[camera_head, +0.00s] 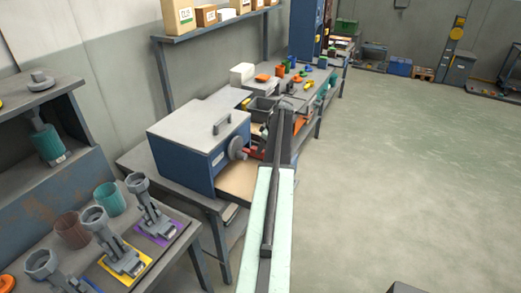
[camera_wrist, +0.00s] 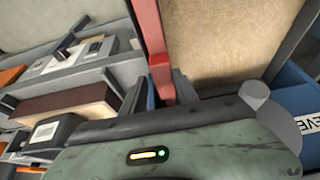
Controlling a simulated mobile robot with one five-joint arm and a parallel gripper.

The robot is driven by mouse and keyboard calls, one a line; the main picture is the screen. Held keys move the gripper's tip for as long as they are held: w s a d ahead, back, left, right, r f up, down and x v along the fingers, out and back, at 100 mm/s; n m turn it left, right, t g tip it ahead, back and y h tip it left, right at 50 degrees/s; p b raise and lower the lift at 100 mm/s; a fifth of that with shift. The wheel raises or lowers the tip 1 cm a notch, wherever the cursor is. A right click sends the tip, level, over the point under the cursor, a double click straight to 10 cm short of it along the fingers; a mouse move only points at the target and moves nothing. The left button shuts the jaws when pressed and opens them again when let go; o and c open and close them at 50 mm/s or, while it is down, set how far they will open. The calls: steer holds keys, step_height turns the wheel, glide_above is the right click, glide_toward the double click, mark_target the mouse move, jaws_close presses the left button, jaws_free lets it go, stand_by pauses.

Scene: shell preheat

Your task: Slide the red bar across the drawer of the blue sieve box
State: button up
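The blue sieve box (camera_head: 190,158) stands on the bench with a grey lid and handle, and a round grey knob on its right side. Its tan-floored drawer (camera_head: 236,183) lies open at its right front; the tan floor also shows in the wrist view (camera_wrist: 225,35). The red bar (camera_wrist: 150,35) runs along the drawer's left edge in the wrist view; a bit of red (camera_head: 259,151) shows in the head view beside my arm. My gripper (camera_wrist: 160,88) is at the bar's near end, dark fingers on either side of it. Whether they press on it is unclear.
A labelled part of the blue box (camera_wrist: 300,105) is close at the right in the wrist view. A grey bin (camera_head: 262,108) and small coloured parts stand behind on the bench. The floor at right is clear.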

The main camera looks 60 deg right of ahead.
steer(key=shift+o, duration=0.6)
steer(key=shift+d, duration=0.1)
steer(key=p+v, duration=0.7)
steer(key=shift+r, duration=0.4)
steer(key=shift+s, duration=0.15)
